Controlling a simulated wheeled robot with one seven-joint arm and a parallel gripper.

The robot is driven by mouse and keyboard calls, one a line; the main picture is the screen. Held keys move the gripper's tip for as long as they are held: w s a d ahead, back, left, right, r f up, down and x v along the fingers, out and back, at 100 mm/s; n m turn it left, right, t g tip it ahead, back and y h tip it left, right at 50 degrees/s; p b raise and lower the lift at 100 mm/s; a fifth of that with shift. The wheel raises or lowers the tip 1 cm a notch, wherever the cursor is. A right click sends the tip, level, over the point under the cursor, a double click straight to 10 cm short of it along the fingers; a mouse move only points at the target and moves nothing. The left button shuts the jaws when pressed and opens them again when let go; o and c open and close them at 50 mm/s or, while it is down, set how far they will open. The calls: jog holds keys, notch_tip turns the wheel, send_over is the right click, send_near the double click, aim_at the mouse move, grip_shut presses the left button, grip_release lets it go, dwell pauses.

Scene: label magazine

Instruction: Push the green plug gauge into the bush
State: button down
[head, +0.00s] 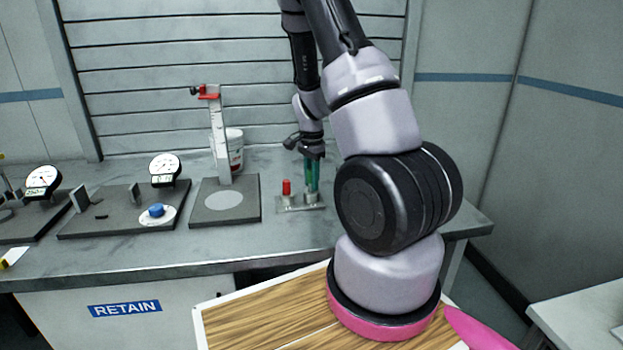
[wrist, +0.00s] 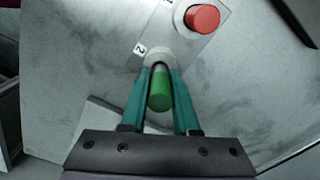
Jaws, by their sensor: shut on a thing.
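The green plug gauge (wrist: 160,91) is between the teal fingers of my gripper (wrist: 159,82) in the wrist view. My gripper is shut on it. In the head view my gripper (head: 312,178) points down over the right part of a small metal plate (head: 287,208). The gauge's far end meets the pale round bush (wrist: 158,57) by the mark "2". I cannot tell how deep it sits in the bush. A red plug gauge (wrist: 203,18) stands in the other position of the plate, and it also shows in the head view (head: 286,187).
A height stand (head: 222,140) on a dark base and a white tub (head: 236,150) stand left of the plate. Dial gauges (head: 165,169) and a blue-knobbed part (head: 156,211) are further left. Bare bench lies in front of the plate.

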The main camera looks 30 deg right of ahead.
jog(key=shift+f, duration=0.55)
jog(key=c, duration=0.6)
grip_release()
jog(key=shift+r, duration=0.1)
notch_tip(320, 180, up, 11)
jog(key=shift+f, duration=0.2)
